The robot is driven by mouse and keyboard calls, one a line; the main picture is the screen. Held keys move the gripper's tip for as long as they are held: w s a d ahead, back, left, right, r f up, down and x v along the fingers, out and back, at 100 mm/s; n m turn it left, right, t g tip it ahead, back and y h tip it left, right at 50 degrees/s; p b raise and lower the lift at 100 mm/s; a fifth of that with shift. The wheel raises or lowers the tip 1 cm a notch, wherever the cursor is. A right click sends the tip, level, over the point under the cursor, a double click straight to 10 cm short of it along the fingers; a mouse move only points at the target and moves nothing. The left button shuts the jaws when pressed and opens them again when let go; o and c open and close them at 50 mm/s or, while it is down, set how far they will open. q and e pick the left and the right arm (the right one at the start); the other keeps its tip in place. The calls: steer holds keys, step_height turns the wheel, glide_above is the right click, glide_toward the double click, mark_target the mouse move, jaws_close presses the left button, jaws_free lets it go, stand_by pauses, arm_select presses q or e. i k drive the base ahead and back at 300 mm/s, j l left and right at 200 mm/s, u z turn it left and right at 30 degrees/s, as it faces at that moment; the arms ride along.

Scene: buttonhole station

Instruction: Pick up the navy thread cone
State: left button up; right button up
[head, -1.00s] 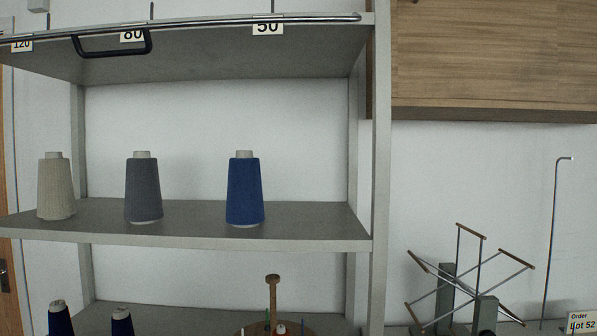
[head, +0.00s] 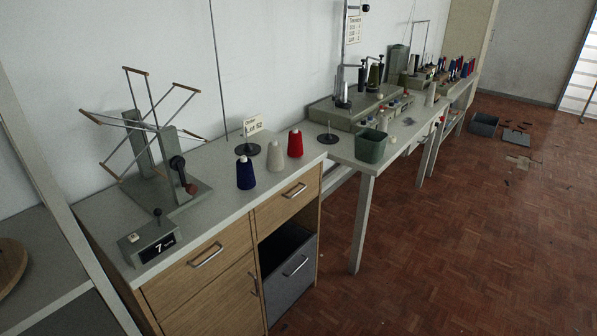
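A navy thread cone (head: 246,174) stands upright on the grey top of a wooden cabinet (head: 225,205), near its front edge. A cream cone (head: 275,156) and a red cone (head: 295,143) stand in a row to its right and a little farther back. Nothing covers the navy cone. Neither of my grippers shows in the head view.
A yarn swift (head: 150,140) and a small counter box (head: 148,243) stand left of the cones. A sign reading Lot 52 (head: 253,127) stands behind them. A green bin (head: 370,146) and machines (head: 362,104) are on the bench farther right. The parquet floor (head: 400,250) in front is clear.

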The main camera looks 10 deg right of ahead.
mark_target(245, 174)
steer(key=u, duration=2.6)
steer(key=z, duration=2.65)
steer(key=i+l+u, duration=0.1)
steer(key=i+l, duration=0.15)
steer(key=l, duration=0.15)
steer(key=i+l+u, duration=0.15)
steer(key=l, duration=0.25)
steer(key=i, duration=0.1)
